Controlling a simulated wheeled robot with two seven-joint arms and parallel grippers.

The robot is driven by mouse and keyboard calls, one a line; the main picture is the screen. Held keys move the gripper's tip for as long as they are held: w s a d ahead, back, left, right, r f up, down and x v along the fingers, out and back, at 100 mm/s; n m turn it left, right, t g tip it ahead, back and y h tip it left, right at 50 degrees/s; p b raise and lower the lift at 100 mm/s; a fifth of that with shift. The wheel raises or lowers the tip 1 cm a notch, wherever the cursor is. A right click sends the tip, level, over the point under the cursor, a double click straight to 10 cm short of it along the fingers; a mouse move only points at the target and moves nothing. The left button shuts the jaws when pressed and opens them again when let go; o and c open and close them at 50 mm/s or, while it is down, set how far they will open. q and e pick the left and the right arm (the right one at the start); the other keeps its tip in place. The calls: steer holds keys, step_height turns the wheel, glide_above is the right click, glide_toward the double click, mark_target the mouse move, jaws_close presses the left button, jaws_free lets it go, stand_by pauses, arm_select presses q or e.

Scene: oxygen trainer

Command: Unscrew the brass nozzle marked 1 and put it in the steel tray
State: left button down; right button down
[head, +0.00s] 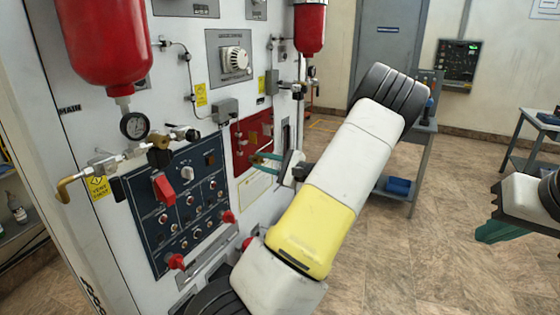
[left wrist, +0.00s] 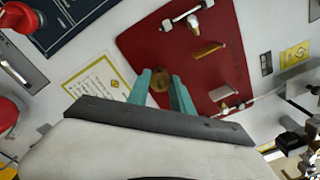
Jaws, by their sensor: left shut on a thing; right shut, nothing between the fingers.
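My left gripper (head: 254,157) reaches the red panel (head: 238,127) on the front of the white trainer. In the left wrist view its teal fingers (left wrist: 161,82) are shut on a small brass nozzle (left wrist: 159,86) at the red panel (left wrist: 140,42). The fingers partly hide the nozzle, and no number is legible on it. I cannot tell whether it is still seated in the panel. My right gripper (head: 492,232) is shut and empty at the right edge of the head view, far from the panel. I cannot make out the steel tray.
Other brass-tipped fittings (left wrist: 218,94) are on the red panel close to my left fingers. A dark blue control panel (head: 180,210) with red knobs is left of it. Pipes and a gauge (head: 134,126) stick out further left. A cart (head: 402,190) stands behind my arm; open floor lies right.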

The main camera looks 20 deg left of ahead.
arm_select(q)
steer(key=shift+n, duration=0.3)
steer(key=shift+n, duration=1.7)
steer(key=n, duration=0.3)
steer(key=shift+n, duration=1.9)
